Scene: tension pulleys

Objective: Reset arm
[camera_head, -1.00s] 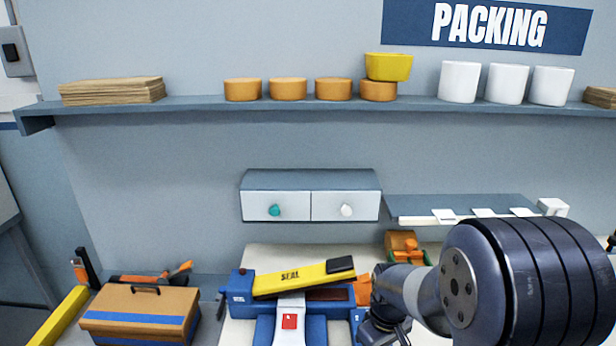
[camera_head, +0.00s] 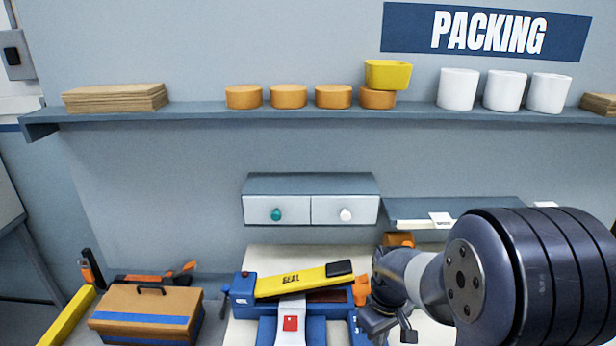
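My arm (camera_head: 520,275) enters from the lower right and is bent in front of the bench. My gripper (camera_head: 392,328) is at the bottom edge of the picture, just right of the blue sealing machine. It is small, dark and partly cut off, so its fingers cannot be made out clearly. Nothing can be seen held in it.
A tan toolbox (camera_head: 150,312) stands at lower left. A two-drawer unit (camera_head: 311,208) is on the wall. A long shelf (camera_head: 215,110) holds orange tubs, a yellow bin (camera_head: 388,74) and white cylinders. A low shelf (camera_head: 460,208) is behind my arm.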

